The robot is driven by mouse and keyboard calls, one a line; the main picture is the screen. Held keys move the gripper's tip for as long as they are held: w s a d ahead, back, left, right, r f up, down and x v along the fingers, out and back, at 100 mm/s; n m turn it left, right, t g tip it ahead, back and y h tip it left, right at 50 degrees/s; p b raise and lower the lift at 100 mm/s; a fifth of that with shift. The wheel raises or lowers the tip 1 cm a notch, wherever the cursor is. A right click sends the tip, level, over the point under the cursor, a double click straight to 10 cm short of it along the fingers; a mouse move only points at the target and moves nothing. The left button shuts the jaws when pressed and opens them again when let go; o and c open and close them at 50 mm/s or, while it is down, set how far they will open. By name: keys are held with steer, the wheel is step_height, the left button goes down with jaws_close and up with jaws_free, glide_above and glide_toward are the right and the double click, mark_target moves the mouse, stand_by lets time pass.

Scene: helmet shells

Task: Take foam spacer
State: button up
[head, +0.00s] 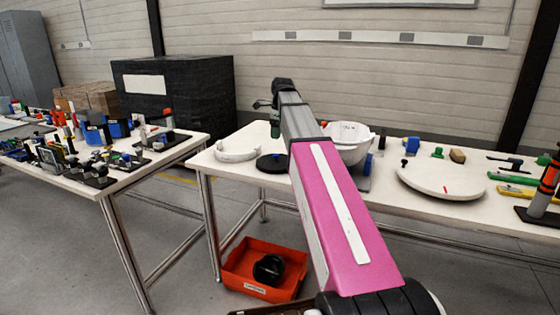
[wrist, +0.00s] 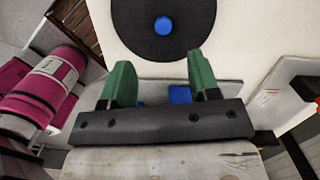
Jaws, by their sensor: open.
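I cannot tell for sure which thing is the foam spacer. A black round disc (head: 271,164) lies on the right-hand table below my gripper. In the wrist view this black disc (wrist: 132,28) is cut off by the top edge and has a round blue piece (wrist: 164,25) at its middle. My gripper (wrist: 160,62) has two green fingers, spread apart with nothing between the tips. It points toward the disc and does not visibly touch it. In the head view my gripper (head: 275,128) is small and partly hidden by my arm.
A white curved band (head: 237,148) lies left of the disc. A white shell (head: 350,150) stands to the right, partly behind my arm. Farther right are a small brown block (head: 457,156) and a round white board (head: 440,182). An orange bin (head: 264,270) sits on the floor.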

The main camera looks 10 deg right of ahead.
glide_above(276, 155)
steer(key=f, duration=0.5)
steer(key=shift+w+f, duration=0.2)
steer(key=shift+f, duration=2.65)
steer(key=c, duration=1)
